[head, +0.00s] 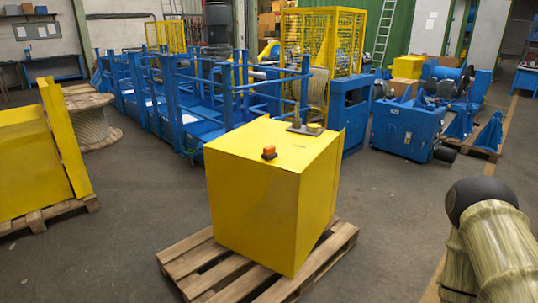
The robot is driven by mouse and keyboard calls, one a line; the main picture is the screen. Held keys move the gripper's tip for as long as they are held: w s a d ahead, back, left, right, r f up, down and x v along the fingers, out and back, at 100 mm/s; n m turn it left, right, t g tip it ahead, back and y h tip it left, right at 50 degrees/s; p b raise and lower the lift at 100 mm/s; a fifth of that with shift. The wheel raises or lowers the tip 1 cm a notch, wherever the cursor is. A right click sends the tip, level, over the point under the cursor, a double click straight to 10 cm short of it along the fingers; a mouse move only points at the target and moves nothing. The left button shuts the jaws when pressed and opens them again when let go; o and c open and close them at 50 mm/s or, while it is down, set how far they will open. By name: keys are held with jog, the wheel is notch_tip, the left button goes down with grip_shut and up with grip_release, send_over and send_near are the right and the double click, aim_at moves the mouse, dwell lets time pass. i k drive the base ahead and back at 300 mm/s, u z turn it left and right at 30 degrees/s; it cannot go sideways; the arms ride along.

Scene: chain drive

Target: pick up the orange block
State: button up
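Nothing touches the block from above. The yellow box stands on a wooden pallet (185,268) in the middle of the head view. My gripper is not in view. Only a pale, streaked part of my arm with a dark rounded end shows at the lower right, apart from the box.
A dark plate (297,129) with a thin upright piece and a small yellowish piece lies behind the block. Yellow panels (45,160) on a pallet stand left. Blue railings (215,100) and blue machinery (405,130) stand behind. Grey floor (400,210) right of the box is clear.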

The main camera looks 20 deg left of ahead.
aim_at(270, 152)
jog(key=z, duration=0.45)
jog(key=k, duration=1.15)
jog(key=z, duration=0.75)
jog(key=i, duration=1.55)
jog(key=u, duration=0.35)
jog(key=i, duration=1.45)
jog(key=u, duration=1.6)
jog(key=i, duration=0.85)
jog(key=u, duration=0.9)
